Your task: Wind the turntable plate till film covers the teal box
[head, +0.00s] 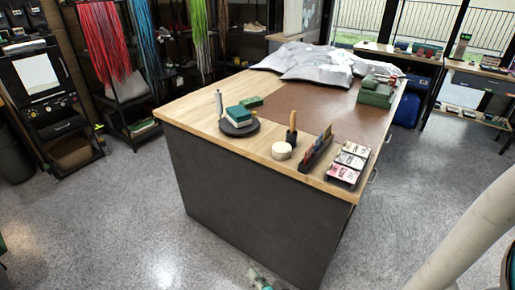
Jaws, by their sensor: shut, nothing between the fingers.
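The turntable plate (250,130) is a dark round disc on the near left part of the wooden workbench. The teal box (240,112) sits on it, its teal top showing bare. A pale band or layer (238,123) shows low on the box's near side; I cannot tell whether it is film. A slim grey-white upright roll (219,104) stands at the plate's left edge, close to the box. I cannot make out any film between roll and box. My gripper's fingers are not visible; only parts of my arm show at the right and bottom edges, apart from the bench.
On the workbench (190,115) are a green block (250,101) behind the turntable, a cream round tub (281,151), an upright brush (292,128), a dark card rack (316,150), a card tray (348,163), green boxes (376,92) and crumpled grey sheeting (310,62).

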